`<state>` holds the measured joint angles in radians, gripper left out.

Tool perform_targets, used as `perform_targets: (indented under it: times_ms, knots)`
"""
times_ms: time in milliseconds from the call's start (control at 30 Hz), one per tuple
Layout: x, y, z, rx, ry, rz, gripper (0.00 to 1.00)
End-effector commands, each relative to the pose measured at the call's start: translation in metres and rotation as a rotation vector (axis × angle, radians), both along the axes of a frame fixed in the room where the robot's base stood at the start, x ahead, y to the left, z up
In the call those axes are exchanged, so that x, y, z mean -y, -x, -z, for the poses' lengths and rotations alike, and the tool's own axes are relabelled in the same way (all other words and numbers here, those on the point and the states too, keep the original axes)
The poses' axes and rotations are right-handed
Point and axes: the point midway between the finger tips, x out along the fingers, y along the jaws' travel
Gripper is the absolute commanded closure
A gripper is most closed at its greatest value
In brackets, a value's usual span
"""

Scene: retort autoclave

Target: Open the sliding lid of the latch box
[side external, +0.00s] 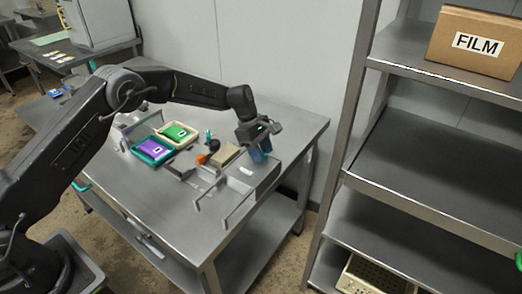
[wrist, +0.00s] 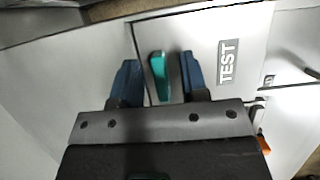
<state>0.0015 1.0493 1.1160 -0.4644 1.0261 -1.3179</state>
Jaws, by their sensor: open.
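A grey panel with a TEST label (wrist: 228,62) fills much of the wrist view; I take it for the lid of the latch box, but cannot be sure. A teal handle (wrist: 159,76) stands at its left edge, beside a dark seam. My gripper (wrist: 159,78) is open, with one blue finger on each side of the handle and a visible gap on both sides. In the side external view my gripper (side external: 261,155) points down over the right back of the steel table (side external: 190,215). The handle is hidden there by the fingers. A small white label (side external: 247,171) lies just below the fingers.
Left of my gripper are a tan flat piece (side external: 224,154), an orange part (side external: 201,159), a teal tray (side external: 139,151) with a purple pack, and a green pack (side external: 178,132). Grey upright frames (side external: 236,207) stand in front. A shelf rack (side external: 455,75) is right of the table.

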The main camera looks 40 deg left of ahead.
Motion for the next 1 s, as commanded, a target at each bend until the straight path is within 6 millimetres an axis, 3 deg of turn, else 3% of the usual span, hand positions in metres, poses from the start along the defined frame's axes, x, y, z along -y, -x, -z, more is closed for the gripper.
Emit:
perform_targets:
  times_ms: [67,467,833,1000]
  knots:
    - [0.000,0.000,0.000,0.000,0.000,0.000,0.61]
    - [0.000,0.000,0.000,0.000,0.000,0.000,1.00]
    - [0.000,0.000,0.000,0.000,0.000,0.000,1.00]
    - [0.000,0.011,-0.001,-0.001,0.001,-0.001,1.00]
